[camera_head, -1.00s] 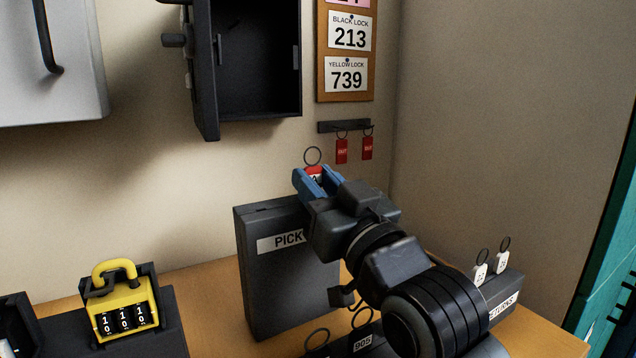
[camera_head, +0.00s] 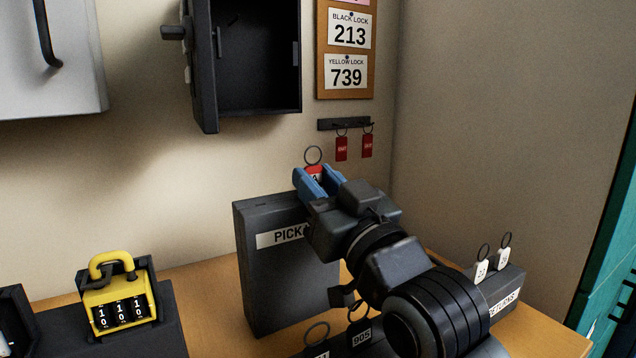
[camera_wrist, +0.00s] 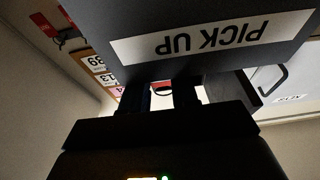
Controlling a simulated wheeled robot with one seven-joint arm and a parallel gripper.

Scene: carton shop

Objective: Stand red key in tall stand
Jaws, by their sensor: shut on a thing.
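The red key tag (camera_head: 313,172), with a ring above it, is between the blue fingertips of my gripper (camera_head: 318,182). My gripper is shut on it, over the top right of the tall dark stand (camera_head: 285,275) labelled PICK UP. In the wrist view a bit of the red key (camera_wrist: 161,86) shows between the fingers, close to the stand's labelled face (camera_wrist: 215,37). The stand's slot and the tag's lower end are hidden behind my gripper, so I cannot tell whether the key is in the stand.
Two other red keys (camera_head: 341,149) hang on a wall rack (camera_head: 343,124). A low block with white tags (camera_head: 482,271) is at the right. A yellow lock (camera_head: 119,300) sits at the left. An open black box (camera_head: 258,60) is on the wall above.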

